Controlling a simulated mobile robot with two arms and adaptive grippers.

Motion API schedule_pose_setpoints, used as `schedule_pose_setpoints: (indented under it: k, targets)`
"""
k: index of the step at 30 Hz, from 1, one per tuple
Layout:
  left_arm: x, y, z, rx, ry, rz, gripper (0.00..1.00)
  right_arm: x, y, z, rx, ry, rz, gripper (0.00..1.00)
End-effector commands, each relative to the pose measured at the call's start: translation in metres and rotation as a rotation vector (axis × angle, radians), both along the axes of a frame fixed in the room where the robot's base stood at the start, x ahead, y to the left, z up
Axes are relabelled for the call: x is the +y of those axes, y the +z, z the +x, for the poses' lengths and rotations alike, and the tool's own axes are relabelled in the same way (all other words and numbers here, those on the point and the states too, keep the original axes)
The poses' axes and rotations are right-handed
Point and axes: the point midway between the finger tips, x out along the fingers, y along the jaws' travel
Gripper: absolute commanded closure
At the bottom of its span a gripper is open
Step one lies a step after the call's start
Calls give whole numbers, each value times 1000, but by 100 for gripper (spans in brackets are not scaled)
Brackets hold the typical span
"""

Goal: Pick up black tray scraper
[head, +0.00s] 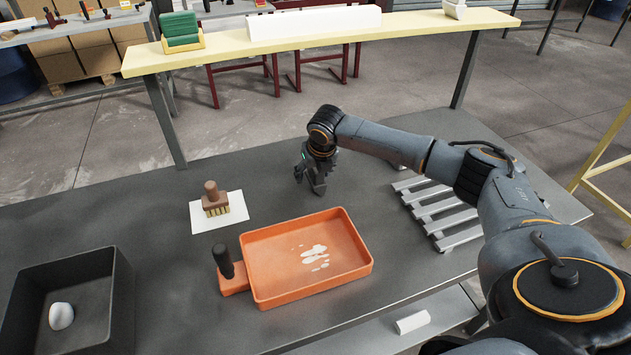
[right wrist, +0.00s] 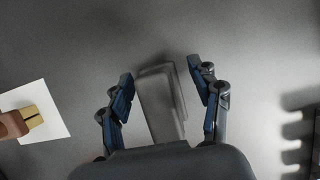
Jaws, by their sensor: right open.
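My right gripper (head: 312,178) hangs low over the table behind the orange tray. In the right wrist view it (right wrist: 160,75) is open, with one finger on each side of a dark grey, tapered flat piece, likely the black tray scraper (right wrist: 160,100). The fingers appear apart from it, and its near end is hidden by the gripper body. In the head view the gripper largely hides this piece. My left gripper is not in view.
An orange tray (head: 308,290) with white smears has a black upright handle (head: 223,262) at its left. A brown brush (head: 215,200) stands on a white sheet (head: 235,220). A black bin (head: 120,300) is at left; a slatted metal rack (head: 440,215) is at right.

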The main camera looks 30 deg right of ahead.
Motion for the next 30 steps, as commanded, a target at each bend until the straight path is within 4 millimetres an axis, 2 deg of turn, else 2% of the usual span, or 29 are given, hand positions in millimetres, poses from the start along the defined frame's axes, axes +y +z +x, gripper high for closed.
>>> schedule_pose_setpoints:
  k: [4,13,23,26,30]
  targets:
    - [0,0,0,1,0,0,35,0,0,0,0,0,0,39]
    - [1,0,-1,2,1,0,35,0,0,0,0,-1,0,99]
    - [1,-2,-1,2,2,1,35,0,4,0,-2,-1,1,99]
    - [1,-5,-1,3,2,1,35,0,12,1,-4,0,1,99]
    - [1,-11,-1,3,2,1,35,0,33,2,-7,0,1,99]
